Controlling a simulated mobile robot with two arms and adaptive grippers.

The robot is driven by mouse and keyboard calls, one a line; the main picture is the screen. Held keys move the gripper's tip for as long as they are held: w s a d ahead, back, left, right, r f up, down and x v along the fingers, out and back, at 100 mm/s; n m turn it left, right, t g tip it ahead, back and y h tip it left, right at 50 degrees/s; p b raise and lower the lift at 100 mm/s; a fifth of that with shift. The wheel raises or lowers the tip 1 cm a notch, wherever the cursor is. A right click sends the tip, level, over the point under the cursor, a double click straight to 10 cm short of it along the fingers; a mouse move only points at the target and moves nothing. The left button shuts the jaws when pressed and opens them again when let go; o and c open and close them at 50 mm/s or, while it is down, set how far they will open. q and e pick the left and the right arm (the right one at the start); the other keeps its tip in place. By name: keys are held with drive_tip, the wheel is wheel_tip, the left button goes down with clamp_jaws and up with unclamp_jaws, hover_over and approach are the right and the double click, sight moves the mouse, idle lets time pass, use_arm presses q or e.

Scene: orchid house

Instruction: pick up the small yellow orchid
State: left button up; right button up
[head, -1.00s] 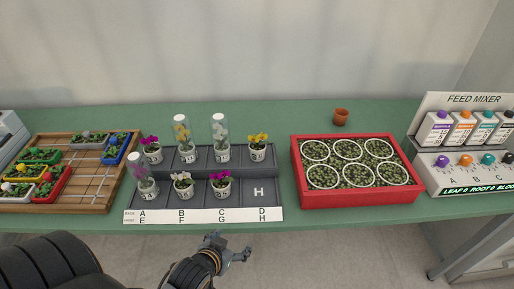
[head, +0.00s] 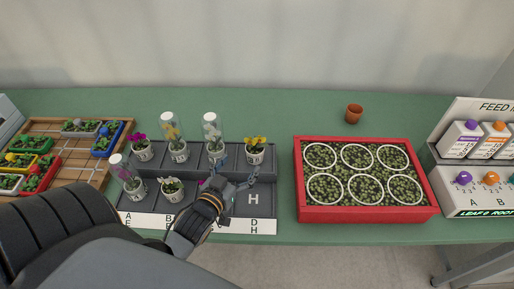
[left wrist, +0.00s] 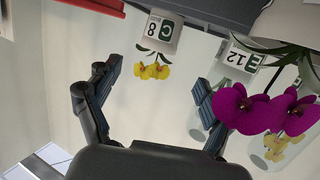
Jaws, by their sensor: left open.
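The small yellow orchid (head: 255,142) stands uncovered in a white pot at the back right of the grey rack (head: 270,226), in slot D. In the left wrist view its yellow flowers (left wrist: 155,71) and pot marked C 8 show upside down, beyond the gap between the fingers. My left gripper (head: 245,177) is open and empty over the front row, in front of the yellow orchid and near slot H. The fingers also show spread in the left wrist view (left wrist: 158,84). My right gripper is not in view.
A magenta orchid (left wrist: 262,108) is close to the right finger; my gripper mostly hides it in the head view. Glass-covered orchids (head: 171,130) (head: 213,133) stand left of the yellow one. Slot H is empty.

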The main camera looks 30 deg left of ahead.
sight(255, 149)
use_arm(q)
drive_tip(key=x, duration=0.4)
drive_tip(key=shift+w+p, duration=0.1)
drive_tip(key=shift+p, duration=0.2)
drive_tip(key=shift+w+f, duration=0.1)
drive_tip(key=shift+w, duration=0.25)
drive_tip(key=shift+w+a+f, duration=0.1)
drive_tip(key=shift+w, duration=0.1)
drive_tip(key=x, duration=0.2)
drive_tip(key=f+p+x, duration=0.1)
drive_tip(key=x, duration=0.1)
drive_tip(key=shift+w, duration=0.25)
drive_tip(key=shift+w+f, duration=0.15)
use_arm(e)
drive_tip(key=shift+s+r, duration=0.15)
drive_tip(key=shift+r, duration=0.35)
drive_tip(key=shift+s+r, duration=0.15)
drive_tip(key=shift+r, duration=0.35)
use_arm(q)
drive_tip(key=shift+c, duration=0.9)
drive_tip(key=c, duration=1.2)
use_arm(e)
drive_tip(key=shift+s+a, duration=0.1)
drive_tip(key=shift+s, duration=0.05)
